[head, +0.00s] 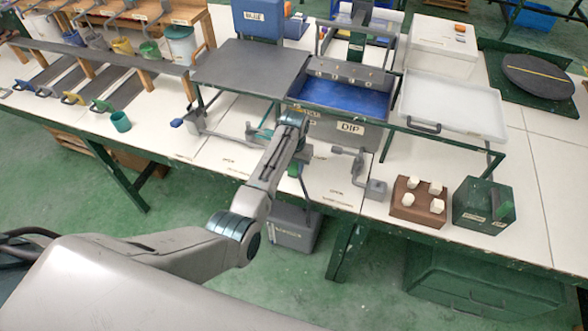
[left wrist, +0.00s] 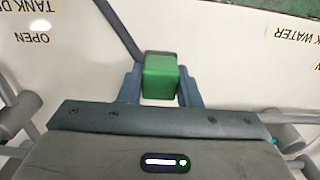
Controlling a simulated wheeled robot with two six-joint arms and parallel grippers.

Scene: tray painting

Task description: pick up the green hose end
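My left gripper (head: 299,168) reaches down over the white bench in front of the blue tray marked DIP. In the left wrist view, its fingers (left wrist: 160,90) stand against both sides of a green block (left wrist: 160,75), with no clear gap. A grey bar runs from behind the block to the upper left. I cannot tell if this block is the hose end or a lever grip. In the head view only a sliver of green shows at the fingers; the arm hides the rest. My right gripper is not in view.
The DIP tray (head: 340,92) and a white tray (head: 455,100) stand behind. A brown block with white pegs (head: 418,208) and a dark green box (head: 483,207) are at right. A teal cup (head: 120,122) and coloured handles are at left.

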